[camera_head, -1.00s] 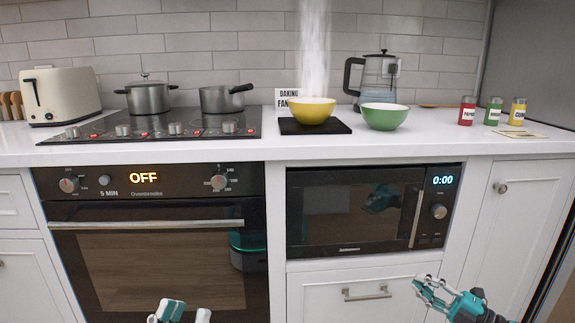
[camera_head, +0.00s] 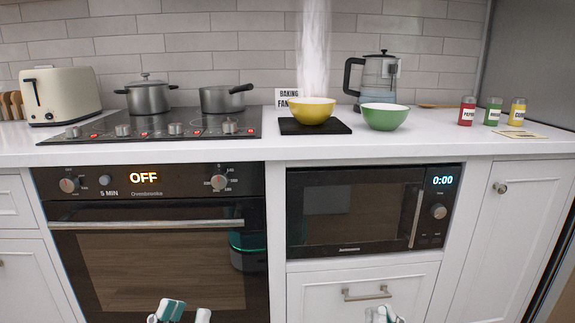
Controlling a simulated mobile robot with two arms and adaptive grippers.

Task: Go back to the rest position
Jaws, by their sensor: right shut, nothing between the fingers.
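My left gripper (camera_head: 183,312) shows at the bottom edge, low in front of the oven. Its teal and white fingers stand apart with nothing between them. My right gripper (camera_head: 383,315) shows only as tips at the bottom edge, below the drawer handle. It is shut and empty. The rest of both arms is out of view.
The counter (camera_head: 200,152) edge lies beyond both grippers. The oven door (camera_head: 160,265), microwave (camera_head: 350,215) and drawer handle (camera_head: 367,293) are on its front. A yellow bowl (camera_head: 312,111) stands on a black pad beside a green bowl (camera_head: 384,117).

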